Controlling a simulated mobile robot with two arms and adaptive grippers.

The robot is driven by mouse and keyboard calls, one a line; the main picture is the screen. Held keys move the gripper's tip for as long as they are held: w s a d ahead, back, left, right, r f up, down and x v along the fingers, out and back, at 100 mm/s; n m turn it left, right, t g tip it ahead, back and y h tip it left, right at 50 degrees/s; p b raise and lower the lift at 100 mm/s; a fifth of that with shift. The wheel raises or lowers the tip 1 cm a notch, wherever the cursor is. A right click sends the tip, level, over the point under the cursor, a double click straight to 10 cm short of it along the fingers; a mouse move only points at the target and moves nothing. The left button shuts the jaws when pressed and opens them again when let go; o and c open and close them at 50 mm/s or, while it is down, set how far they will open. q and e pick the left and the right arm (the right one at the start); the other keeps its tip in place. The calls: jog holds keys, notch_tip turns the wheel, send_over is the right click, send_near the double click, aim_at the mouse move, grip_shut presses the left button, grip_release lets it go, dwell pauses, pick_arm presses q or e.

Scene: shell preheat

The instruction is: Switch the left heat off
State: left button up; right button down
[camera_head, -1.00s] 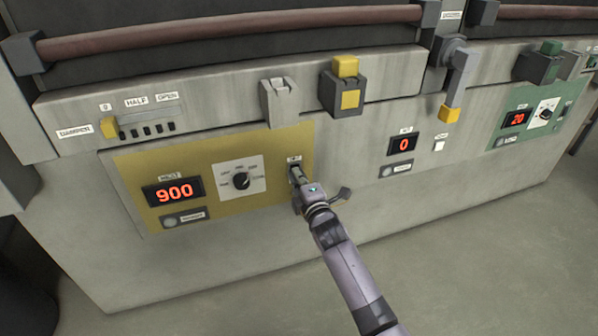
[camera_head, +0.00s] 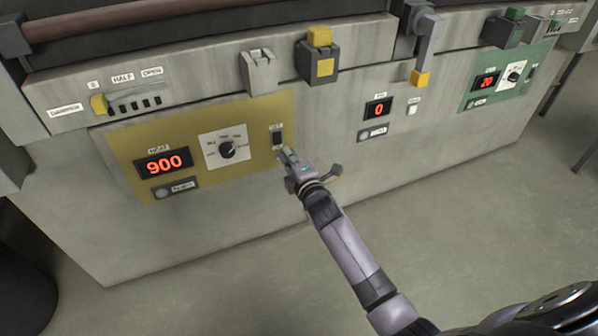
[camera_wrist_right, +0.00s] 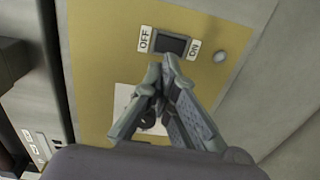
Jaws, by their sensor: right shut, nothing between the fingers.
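The yellow heat panel (camera_head: 262,108) is on the left of the grey front, with a red display (camera_head: 164,163) reading 900. Its small black rocker switch (camera_head: 277,139) is near the panel's right edge. In the right wrist view the switch (camera_wrist_right: 171,46) lies between an OFF label (camera_wrist_right: 145,39) and an ON label (camera_wrist_right: 194,49); which side is pressed I cannot tell. My right gripper (camera_head: 287,154) is shut and empty, just below the switch in the head view. Its fingertips (camera_wrist_right: 163,66) are close to the switch; contact is unclear. My left gripper is out of view.
A round dial (camera_head: 227,150) sits left of the switch. A lidded yellow button (camera_head: 325,67) and a yellow-tipped lever (camera_head: 420,77) stand above and to the right. A green panel (camera_head: 497,80) is farther right. The floor in front is open.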

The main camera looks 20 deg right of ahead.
pick_arm(q)
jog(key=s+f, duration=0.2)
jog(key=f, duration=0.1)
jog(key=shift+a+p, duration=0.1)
jog(key=shift+p, duration=0.3)
pick_arm(e)
jog(key=s, duration=0.6)
jog(key=shift+s+d, duration=0.35)
jog(key=shift+s, duration=0.05)
